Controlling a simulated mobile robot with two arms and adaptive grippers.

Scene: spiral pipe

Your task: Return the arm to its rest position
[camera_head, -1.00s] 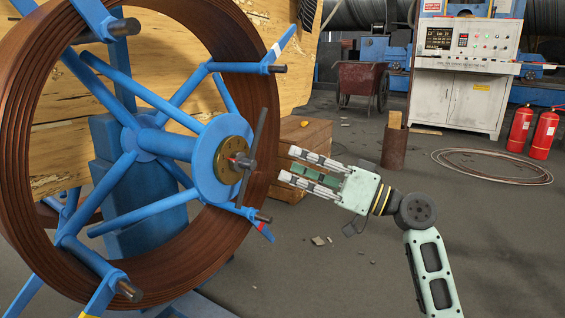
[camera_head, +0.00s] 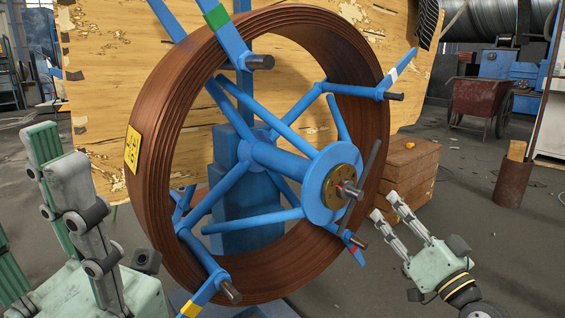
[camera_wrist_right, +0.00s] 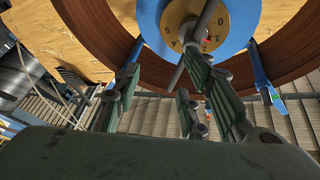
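My right gripper (camera_head: 385,206) is at the lower right of the head view, fingers parallel and apart with nothing between them. It points up-left towards the spiral pipe's reel (camera_head: 160,160) but appears apart from it. In the right wrist view, its spread fingers (camera_wrist_right: 162,85) show below the reel's blue hub with its brass disc (camera_wrist_right: 192,22). My left gripper (camera_head: 35,185) is large at the lower left of the head view, partly cut off. Its fingers look spread and empty, and it is beside the reel's left rim.
The reel's blue spokes and dark rods, including a long handle-like bar (camera_head: 362,188), stick out towards me. A wooden box (camera_head: 410,172) stands behind my right gripper. A rusty cylinder (camera_head: 512,182) and a red cart (camera_head: 482,103) are at the right. Open floor lies at the lower right.

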